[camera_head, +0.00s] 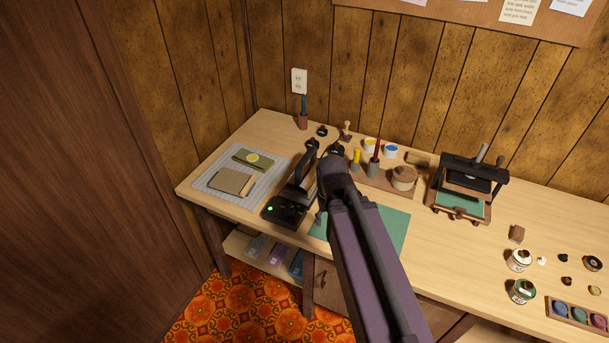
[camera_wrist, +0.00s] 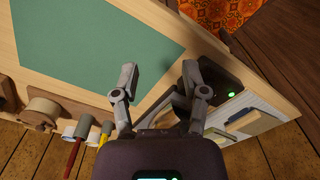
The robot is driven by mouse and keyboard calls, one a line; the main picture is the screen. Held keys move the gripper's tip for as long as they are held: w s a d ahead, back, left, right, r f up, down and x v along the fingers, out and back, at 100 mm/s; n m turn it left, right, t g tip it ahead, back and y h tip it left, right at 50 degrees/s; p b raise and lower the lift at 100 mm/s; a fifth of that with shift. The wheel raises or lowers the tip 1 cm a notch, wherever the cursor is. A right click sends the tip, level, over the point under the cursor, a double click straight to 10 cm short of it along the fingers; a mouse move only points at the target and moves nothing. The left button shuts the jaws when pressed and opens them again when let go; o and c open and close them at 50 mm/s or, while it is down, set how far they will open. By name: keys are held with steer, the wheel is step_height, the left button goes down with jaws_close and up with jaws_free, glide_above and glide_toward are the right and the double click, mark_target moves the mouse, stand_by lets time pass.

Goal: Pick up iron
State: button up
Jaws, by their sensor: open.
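A dark iron (camera_head: 305,172) with a raised handle stands on a black base (camera_head: 287,211) with a green light, on the workbench left of my arm. In the wrist view, the black base (camera_wrist: 217,82) lies behind and right of my right finger. A dark part that looks like the iron (camera_wrist: 176,108) shows low between the fingers, partly covered by the right one. My gripper (camera_wrist: 159,73) is open, with nothing held between its fingertips. In the head view my arm covers most of the gripper, and how far it is from the iron is hard to tell.
A green mat (camera_head: 391,232) lies beneath my arm. A gridded mat (camera_head: 214,175) with cloth or card pieces is at left. Behind are a twine spool (camera_head: 403,178), brushes and paint pots (camera_head: 391,151). A black press (camera_head: 468,188) stands at right. The bench front (camera_head: 215,205) is bare.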

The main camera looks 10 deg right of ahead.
steer(key=shift+a, duration=0.15)
steer(key=o, duration=0.3)
step_height(320, 180, up, 12)
steer(key=f+m+t+y+p, duration=0.1)
steer(key=m+y+p, duration=0.1)
steer(key=m+p, duration=0.7)
glide_above(307, 156)
steer(key=s+d+p, duration=0.2)
steer(key=shift+w+r+n, duration=0.2)
steer(key=shift+r+n, duration=0.05)
steer(key=shift+n, duration=0.65)
steer(key=shift+f, duration=0.1)
steer(key=f+b, duration=0.5)
steer(key=w+a+f+b, duration=0.1)
steer(key=f+b, duration=0.1)
steer(key=shift+f+b, duration=0.3)
steer(key=shift+a+f+b, duration=0.15)
steer(key=shift+f+b, duration=0.2)
steer(key=shift+f, duration=0.15)
